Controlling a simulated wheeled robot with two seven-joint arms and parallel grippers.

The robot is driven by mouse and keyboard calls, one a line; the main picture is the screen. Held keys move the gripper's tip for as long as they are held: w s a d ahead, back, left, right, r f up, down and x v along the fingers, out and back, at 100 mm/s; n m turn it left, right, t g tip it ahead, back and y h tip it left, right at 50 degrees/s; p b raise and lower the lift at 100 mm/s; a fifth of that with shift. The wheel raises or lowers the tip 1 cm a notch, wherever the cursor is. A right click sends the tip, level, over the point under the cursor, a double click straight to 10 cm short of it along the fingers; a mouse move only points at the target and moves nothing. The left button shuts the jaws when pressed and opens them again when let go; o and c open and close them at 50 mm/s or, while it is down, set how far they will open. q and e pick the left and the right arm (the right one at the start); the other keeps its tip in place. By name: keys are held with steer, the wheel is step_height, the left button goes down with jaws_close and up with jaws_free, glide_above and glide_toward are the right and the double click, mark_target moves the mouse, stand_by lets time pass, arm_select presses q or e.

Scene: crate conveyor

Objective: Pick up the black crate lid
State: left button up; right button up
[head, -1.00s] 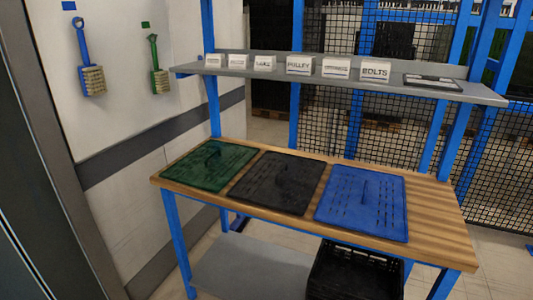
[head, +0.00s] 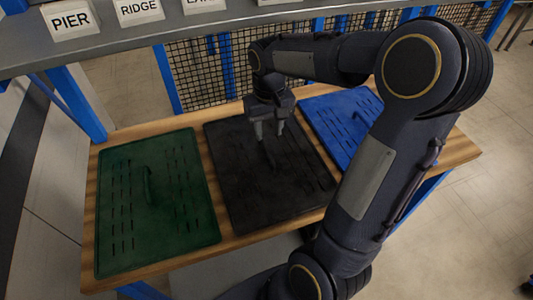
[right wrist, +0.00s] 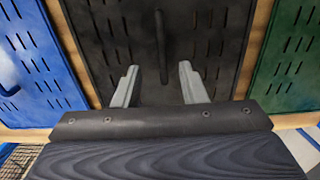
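The black crate lid (head: 232,190) lies flat on the wooden table between the green and blue lids. It also fills the middle of the right wrist view (right wrist: 102,35), where its raised handle (right wrist: 161,45) shows. My right gripper (head: 268,136) is over the far half of the lid, fingers pointing down. In the right wrist view its two fingers (right wrist: 157,84) are spread apart with nothing between them, and the handle lies ahead of the gap. I cannot tell how far the fingertips are above the lid. My left gripper is not in view.
The green lid (head: 185,170) lies to the left and the blue lid (head: 325,115) to the right, partly behind my right arm. The wooden table (head: 450,150) has a bare strip at its right end. A grey shelf (head: 160,35) with labelled blocks runs above the back edge.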

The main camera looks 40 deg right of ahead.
mark_target(266, 148)
steer(key=f, duration=0.4)
steer(key=w+f, duration=0.1)
steer(key=f, duration=0.1)
steer(key=shift+f+p, duration=0.25)
steer(key=shift+p, duration=0.1)
steer(key=shift+f, duration=0.55)
jaws_close()
